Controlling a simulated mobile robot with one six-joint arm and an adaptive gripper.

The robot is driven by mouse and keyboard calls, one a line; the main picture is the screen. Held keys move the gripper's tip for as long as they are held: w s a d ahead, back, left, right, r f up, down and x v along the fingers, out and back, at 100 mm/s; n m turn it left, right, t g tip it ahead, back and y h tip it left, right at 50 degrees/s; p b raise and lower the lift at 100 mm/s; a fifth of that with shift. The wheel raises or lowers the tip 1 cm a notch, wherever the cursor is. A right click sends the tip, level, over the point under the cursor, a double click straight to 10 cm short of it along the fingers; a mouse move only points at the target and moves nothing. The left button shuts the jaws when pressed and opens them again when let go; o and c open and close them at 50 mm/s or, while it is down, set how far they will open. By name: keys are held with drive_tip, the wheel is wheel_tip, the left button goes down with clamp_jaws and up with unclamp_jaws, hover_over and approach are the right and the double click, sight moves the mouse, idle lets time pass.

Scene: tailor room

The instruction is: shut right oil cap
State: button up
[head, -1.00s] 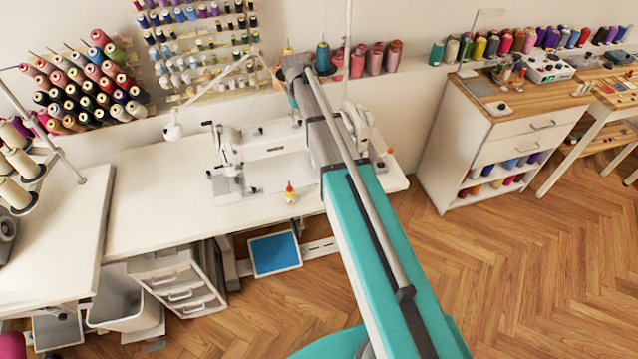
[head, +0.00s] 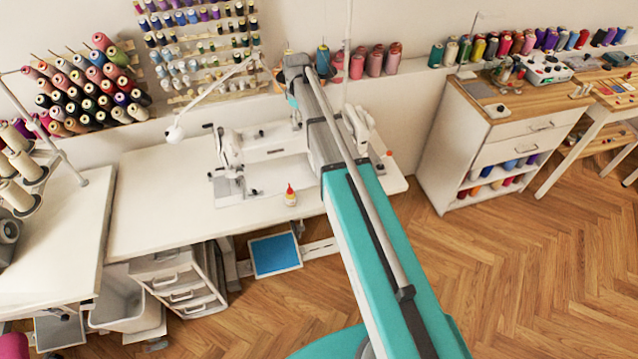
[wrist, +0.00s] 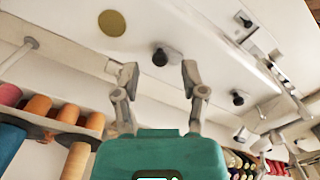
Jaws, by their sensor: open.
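The white sewing machine (head: 270,142) stands on its white table at the back, partly hidden by my arm. In the wrist view a pale surface, seemingly the machine's, fills the upper part. It carries a round gold disc (wrist: 112,23), a black knob (wrist: 160,57) on a small plate and a second black knob (wrist: 239,98). I cannot tell which of these is the right oil cap, or whether it stands open. My gripper (wrist: 159,74) is open and empty, its fingers either side of the first black knob in the picture; contact is not clear. In the head view the fingers cannot be made out.
A small bottle with a red tip (head: 290,196) stands on the white table (head: 160,215) in front of the machine. A lamp (head: 174,132) reaches in from the left. Thread spools (head: 372,62) line the ledge behind. A drawer cabinet (head: 530,125) is at the right, with clear floor before it.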

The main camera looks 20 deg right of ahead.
drive_tip(key=shift+r+p, duration=6.05)
drive_tip(key=shift+r, duration=0.35)
drive_tip(key=s+f+m+b, duration=0.2)
drive_tip(key=s+f+b, duration=0.3)
drive_tip(key=s, duration=0.4)
drive_tip(key=s+a+f+m+b, duration=0.1)
drive_tip(key=s+f+m+b, duration=0.1)
drive_tip(key=s+f+b, duration=0.3)
drive_tip(key=s+f+m+b, duration=0.3)
drive_tip(key=s+f+b, duration=0.2)
drive_tip(key=s, duration=0.8)
drive_tip(key=shift+a+f, duration=0.15)
drive_tip(key=shift+a, duration=0.1)
drive_tip(key=shift+s, duration=0.1)
